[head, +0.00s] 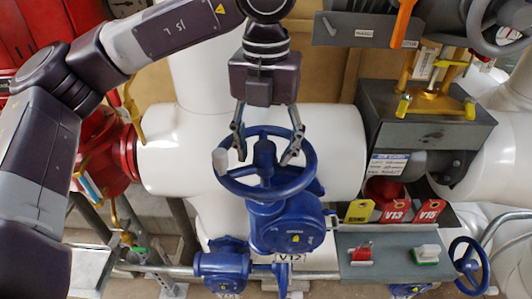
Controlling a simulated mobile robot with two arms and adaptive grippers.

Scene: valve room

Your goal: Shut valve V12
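Valve V12 is a blue valve with a gearbox body (286,226) and a round blue handwheel (310,168) on top, tilted toward me. A white label reading V12 (289,258) is below the body. A pale grip knob (220,161) stands on the left of the wheel's rim. My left gripper (264,156) points down over the wheel from above. Its fingers are spread wide, one on each side of the wheel's central hub. I cannot tell whether they touch the wheel. My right gripper is not in view.
Thick white pipes (335,150) run behind the valve. Red pipework (103,150) is at left. A grey shelf (390,243) at right holds small red and green-white items. Tags V13 (395,211) and V15 (429,211) hang above it. A smaller blue handwheel (470,265) is lower right.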

